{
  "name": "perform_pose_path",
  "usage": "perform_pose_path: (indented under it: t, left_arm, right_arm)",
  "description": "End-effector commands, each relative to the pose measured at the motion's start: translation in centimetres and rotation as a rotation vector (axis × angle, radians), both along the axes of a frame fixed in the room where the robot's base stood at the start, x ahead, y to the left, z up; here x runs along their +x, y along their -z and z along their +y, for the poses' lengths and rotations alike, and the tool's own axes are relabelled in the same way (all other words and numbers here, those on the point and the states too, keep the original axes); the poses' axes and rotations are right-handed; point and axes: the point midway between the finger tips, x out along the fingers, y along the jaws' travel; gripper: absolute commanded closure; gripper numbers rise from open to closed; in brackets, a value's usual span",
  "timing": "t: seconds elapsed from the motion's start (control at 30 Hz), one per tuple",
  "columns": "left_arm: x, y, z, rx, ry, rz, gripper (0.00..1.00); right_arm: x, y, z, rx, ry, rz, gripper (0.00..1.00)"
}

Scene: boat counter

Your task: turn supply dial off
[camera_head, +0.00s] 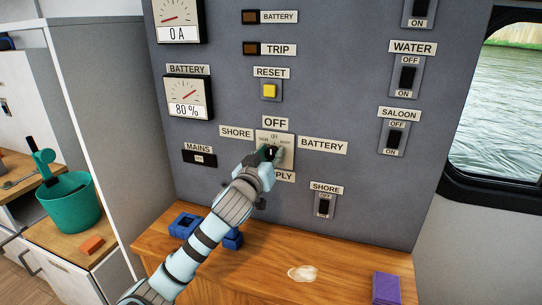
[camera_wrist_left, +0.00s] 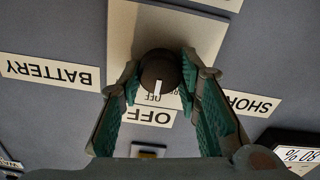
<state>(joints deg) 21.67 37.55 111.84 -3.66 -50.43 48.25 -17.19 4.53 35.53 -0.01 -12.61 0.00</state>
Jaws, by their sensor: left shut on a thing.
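The supply dial is a round black knob (camera_wrist_left: 160,68) with a white pointer mark, on a pale plate (camera_head: 263,137) in the grey panel. OFF (camera_head: 275,123) is above it, SHORE to its left, BATTERY to its right, and a partly covered SUPPLY label below. My left gripper (camera_head: 270,154) is shut on the knob, one green finger on each side, as the left wrist view shows. That view is upside down against the panel; in it the white mark points down, toward the OFF label (camera_wrist_left: 150,117). My right gripper is not in view.
Around the dial are a yellow RESET button (camera_head: 269,91), a MAINS switch (camera_head: 199,158) and a SHORE switch (camera_head: 324,206). Below, the wooden counter (camera_head: 345,265) holds blue blocks (camera_head: 184,225), a pale patch and a purple block (camera_head: 386,289). A teal bucket (camera_head: 70,205) stands left.

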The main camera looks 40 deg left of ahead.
Motion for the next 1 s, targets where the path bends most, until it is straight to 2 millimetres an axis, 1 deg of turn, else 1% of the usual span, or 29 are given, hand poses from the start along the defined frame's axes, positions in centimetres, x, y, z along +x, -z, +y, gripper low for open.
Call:
perform_pose_path:
  t: [0.1, 0.13, 0.23, 0.27, 0.53, 0.63, 0.67, 0.77, 0.9, 1.0]
  left_arm:
    - [0.0, 0.2, 0.0, -0.002, 0.000, 0.003, 0.97]
    - [0.0, 0.2, 0.0, -0.002, 0.000, 0.004, 0.68]
    - [0.0, 0.1, 0.0, -0.001, 0.000, 0.003, 0.52]
    - [0.0, 0.1, 0.0, -0.001, 0.001, 0.003, 0.49]
    - [0.0, 0.0, 0.0, 0.001, 0.000, 0.001, 0.49]
    - [-0.8, 0.0, -0.3, 0.003, 0.001, 0.001, 0.49]
    - [-1.2, 0.1, -0.4, 0.004, 0.001, 0.002, 0.49]
    - [-3.4, 0.1, -1.3, 0.007, 0.003, 0.003, 0.49]
    - [-7.2, 0.1, -2.6, 0.008, 0.004, 0.005, 0.49]
    - [-9.4, 0.1, -3.4, 0.006, 0.004, 0.005, 0.49]
  right_arm:
    - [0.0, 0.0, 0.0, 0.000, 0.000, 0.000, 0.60]
    - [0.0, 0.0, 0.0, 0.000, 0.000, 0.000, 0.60]
    - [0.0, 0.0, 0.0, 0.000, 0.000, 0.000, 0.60]
    - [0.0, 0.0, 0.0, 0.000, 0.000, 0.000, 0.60]
    - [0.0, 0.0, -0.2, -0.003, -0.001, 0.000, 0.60]
    - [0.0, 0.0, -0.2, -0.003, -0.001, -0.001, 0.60]
    - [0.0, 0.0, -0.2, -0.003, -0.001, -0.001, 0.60]
    - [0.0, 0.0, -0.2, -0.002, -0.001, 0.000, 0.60]
    - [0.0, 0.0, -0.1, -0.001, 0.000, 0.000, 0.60]
    - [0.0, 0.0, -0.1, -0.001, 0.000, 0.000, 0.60]
